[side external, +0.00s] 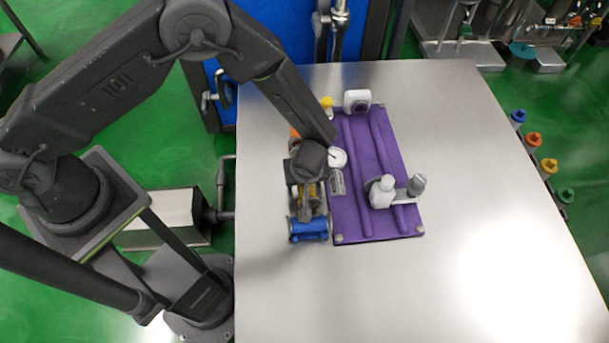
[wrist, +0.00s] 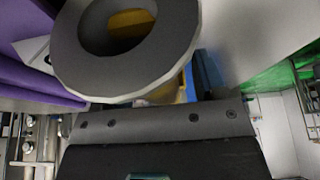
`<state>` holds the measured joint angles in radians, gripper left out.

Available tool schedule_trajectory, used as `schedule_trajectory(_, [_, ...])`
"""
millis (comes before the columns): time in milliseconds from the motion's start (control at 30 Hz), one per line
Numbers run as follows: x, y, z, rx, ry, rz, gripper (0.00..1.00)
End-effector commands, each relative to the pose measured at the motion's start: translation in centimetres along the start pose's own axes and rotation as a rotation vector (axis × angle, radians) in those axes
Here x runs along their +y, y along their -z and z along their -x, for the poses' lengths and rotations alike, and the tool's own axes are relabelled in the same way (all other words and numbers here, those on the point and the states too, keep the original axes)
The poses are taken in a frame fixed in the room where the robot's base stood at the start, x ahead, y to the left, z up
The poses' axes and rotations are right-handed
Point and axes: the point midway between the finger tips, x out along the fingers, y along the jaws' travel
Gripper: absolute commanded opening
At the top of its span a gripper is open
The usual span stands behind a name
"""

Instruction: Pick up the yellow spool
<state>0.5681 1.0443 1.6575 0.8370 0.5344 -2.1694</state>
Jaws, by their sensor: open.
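The yellow spool (side external: 315,192) lies on the steel table beside the left edge of the purple plate, just behind a blue spool (side external: 310,230) in the side external view. My gripper (side external: 306,203) is pointed down over the yellow spool and hides much of it. The jaws are open; whether they touch the spool cannot be told. In the wrist view a large grey ring fills the top, with yellow (wrist: 130,20) showing through its hole and blue (wrist: 205,72) beyond its edge. The fingertips are not clear there.
The purple plate (side external: 352,215) with raised rails lies right of my gripper. It bears a white rounded device (side external: 357,101) and a grey-white fitting (side external: 383,190). An orange piece (side external: 295,133) and a yellow knob (side external: 327,102) are behind. The table's right side (side external: 480,170) is clear.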

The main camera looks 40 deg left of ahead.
Motion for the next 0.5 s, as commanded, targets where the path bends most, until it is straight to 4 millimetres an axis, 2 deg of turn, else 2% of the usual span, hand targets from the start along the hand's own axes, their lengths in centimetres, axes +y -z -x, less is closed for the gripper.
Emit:
schedule_trajectory(133, [0.00,-0.01,-0.02,0.000,0.000,0.000,0.65])
schedule_trajectory(500, [-0.01,-0.01,-0.02,0.000,0.000,0.000,0.29])
